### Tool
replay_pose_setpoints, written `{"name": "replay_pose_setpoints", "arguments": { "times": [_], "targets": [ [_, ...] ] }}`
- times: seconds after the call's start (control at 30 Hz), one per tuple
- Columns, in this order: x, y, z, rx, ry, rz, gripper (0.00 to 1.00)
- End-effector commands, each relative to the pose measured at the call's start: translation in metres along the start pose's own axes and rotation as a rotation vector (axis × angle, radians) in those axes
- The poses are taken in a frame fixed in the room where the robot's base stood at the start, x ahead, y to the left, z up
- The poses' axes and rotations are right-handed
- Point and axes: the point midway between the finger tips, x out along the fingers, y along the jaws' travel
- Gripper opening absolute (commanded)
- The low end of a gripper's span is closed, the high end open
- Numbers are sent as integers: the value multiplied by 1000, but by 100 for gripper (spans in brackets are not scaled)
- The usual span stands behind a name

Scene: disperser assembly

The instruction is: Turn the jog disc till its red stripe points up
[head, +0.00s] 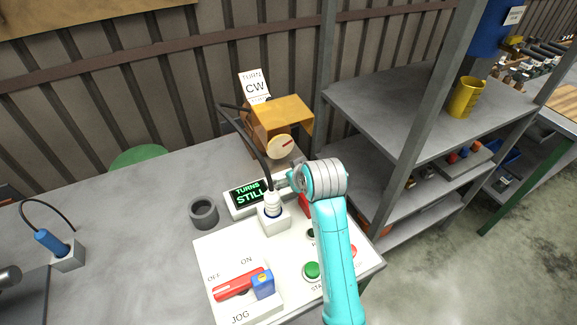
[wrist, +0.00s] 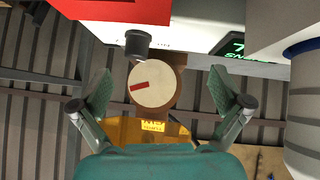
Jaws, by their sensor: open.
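The jog disc (head: 280,147) is a round cream face on the front of an orange housing (head: 283,117). Its red stripe runs from near the centre toward the right and slightly up in the head view. In the wrist view the disc (wrist: 153,88) shows face-on, its stripe lying left of centre and nearly level. My gripper (wrist: 161,92) is open, with one finger on each side of the disc and a visible gap to both. The fingers look apart from the disc; the depth between them is unclear. In the head view my arm hides much of the gripper.
A display (head: 250,194) reading "TURNS STILL" stands below the disc. A white plug with a cable (head: 272,206), a grey ring (head: 204,212), a red JOG switch (head: 238,283) and a green button (head: 312,270) are nearby. Shelves are at right.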

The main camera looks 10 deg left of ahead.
Motion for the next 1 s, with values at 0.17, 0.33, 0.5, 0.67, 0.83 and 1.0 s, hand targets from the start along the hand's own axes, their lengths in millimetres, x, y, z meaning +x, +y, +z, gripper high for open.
{"name": "replay_pose_setpoints", "arguments": {
  "times": [0.17,0.33,0.5,0.67,0.83,1.0],
  "targets": [
    [3,23,5,129,-1,-120,100],
    [6,28,2,176,3,-174,100],
    [19,25,-12,175,1,-175,100],
    [40,22,-33,174,2,-174,100],
    [62,19,-56,174,1,-174,100],
    [80,16,-74,174,1,-173,100]
  ]
}}
